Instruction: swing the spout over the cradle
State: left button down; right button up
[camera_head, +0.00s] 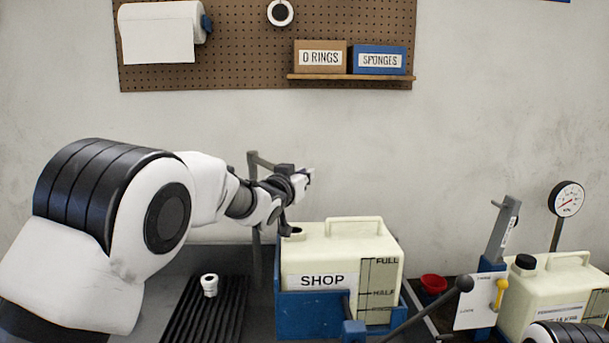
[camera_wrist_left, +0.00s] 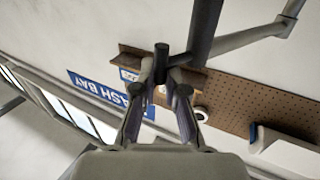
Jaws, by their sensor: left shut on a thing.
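The spout is a grey pipe on an upright post (camera_head: 257,215), with an arm (camera_head: 265,162) reaching right behind my left gripper. My left gripper (camera_head: 298,183) is shut on a dark handle (camera_wrist_left: 160,63) beside the grey pipe (camera_wrist_left: 204,35) in the left wrist view. The blue cradle (camera_head: 338,328) holds a cream tank marked SHOP (camera_head: 338,250). The gripper is above the tank's left end, near its open mouth (camera_head: 296,233). A short dark part hangs below the gripper; I cannot tell whether it is the spout's end. My right gripper is not in view.
A black ribbed mat (camera_head: 205,315) with a small white fitting (camera_head: 209,284) lies left of the cradle. Right of it are a lever with a dark knob (camera_head: 465,283), a red cup (camera_head: 433,284), a second tank (camera_head: 552,285) and a gauge (camera_head: 566,199). A pegboard (camera_head: 225,75) hangs behind.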

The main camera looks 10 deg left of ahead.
pick_arm(q)
jog(key=c, duration=1.3)
grip_release()
jog(key=shift+w, duration=0.1)
jog(key=shift+o, duration=0.5)
jog(key=shift+w+d+f, duration=0.15)
jog(key=shift+w+d, duration=0.15)
jog(key=shift+w, duration=0.05)
jog(key=shift+s, duration=0.1)
jog(key=shift+a, duration=0.15)
jog(key=shift+s, duration=0.15)
